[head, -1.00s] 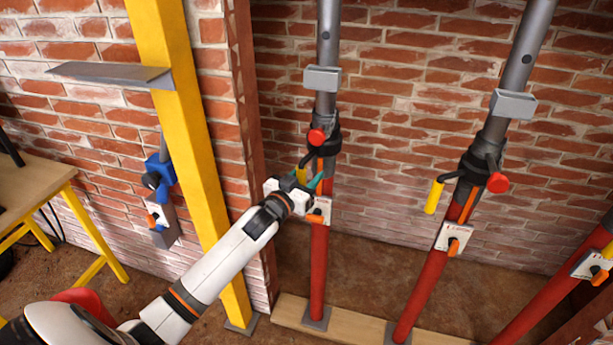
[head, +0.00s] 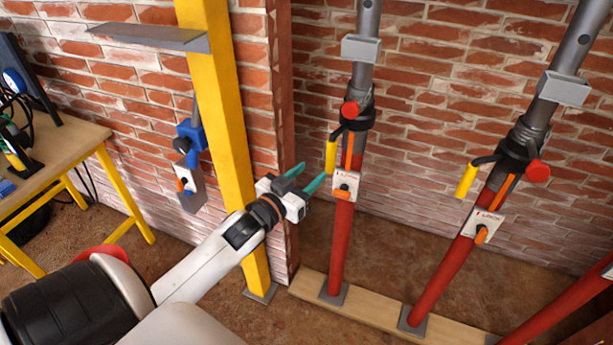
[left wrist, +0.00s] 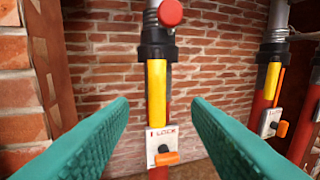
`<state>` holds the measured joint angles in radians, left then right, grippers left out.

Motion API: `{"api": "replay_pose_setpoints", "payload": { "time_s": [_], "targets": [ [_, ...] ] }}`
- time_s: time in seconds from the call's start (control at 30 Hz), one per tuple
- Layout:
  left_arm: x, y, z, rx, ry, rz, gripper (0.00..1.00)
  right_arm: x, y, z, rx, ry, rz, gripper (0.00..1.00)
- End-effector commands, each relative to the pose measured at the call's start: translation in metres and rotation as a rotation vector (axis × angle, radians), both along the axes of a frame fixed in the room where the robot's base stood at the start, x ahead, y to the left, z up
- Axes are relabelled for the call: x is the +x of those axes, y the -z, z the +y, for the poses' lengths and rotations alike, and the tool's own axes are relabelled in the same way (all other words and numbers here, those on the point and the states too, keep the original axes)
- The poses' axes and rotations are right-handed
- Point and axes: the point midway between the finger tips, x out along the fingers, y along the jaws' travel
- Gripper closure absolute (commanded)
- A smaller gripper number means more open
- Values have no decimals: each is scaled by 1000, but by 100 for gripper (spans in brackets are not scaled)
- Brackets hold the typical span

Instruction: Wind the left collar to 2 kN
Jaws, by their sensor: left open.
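The left prop has a black collar (head: 354,122) with a yellow handle (head: 331,157) hanging down on its left side and a red knob (head: 350,109). In the left wrist view the handle (left wrist: 156,88) hangs upright in front of the prop, seen between my fingers. My left gripper (head: 314,172) is open, its teal fingers pointing at the handle from the left. It looks empty and just short of the handle; the exact gap is unclear. Below the collar is a white lock plate (head: 345,185) with an orange lever (head: 341,193). No load reading is legible. My right gripper is out of view.
A second red prop (head: 450,270) with its own yellow handle (head: 466,181) stands to the right. A yellow post (head: 228,130) with a grey shelf (head: 150,36) stands left of the prop. A workbench (head: 60,150) is at far left.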

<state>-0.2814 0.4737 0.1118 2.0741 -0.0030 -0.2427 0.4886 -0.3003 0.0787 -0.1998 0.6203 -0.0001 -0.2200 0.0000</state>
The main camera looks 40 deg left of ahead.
Motion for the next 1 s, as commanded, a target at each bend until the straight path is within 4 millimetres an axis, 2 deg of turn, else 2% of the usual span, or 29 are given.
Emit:
{"api": "replay_pose_setpoints", "payload": {
  "time_s": [0.17, 0.3, 0.37, 0.43, 0.7, 0.83, 1.0],
  "targets": [
    [0, 0, 0, 0, 0, 0, 57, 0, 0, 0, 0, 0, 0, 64],
    [-1, -1, 2, -73, 11, 9, 80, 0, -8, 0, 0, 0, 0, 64],
    [-2, -2, 5, -181, 26, 21, 90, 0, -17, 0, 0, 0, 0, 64],
    [-5, -3, 12, -367, 47, 39, 100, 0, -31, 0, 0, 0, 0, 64],
    [-25, -8, 55, -1217, 64, 94, 100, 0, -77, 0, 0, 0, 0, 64],
    [-32, -9, 72, -1465, 54, 91, 100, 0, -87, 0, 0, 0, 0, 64],
    [-30, -8, 80, -1573, 53, 84, 100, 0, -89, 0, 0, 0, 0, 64]
  ]
}}
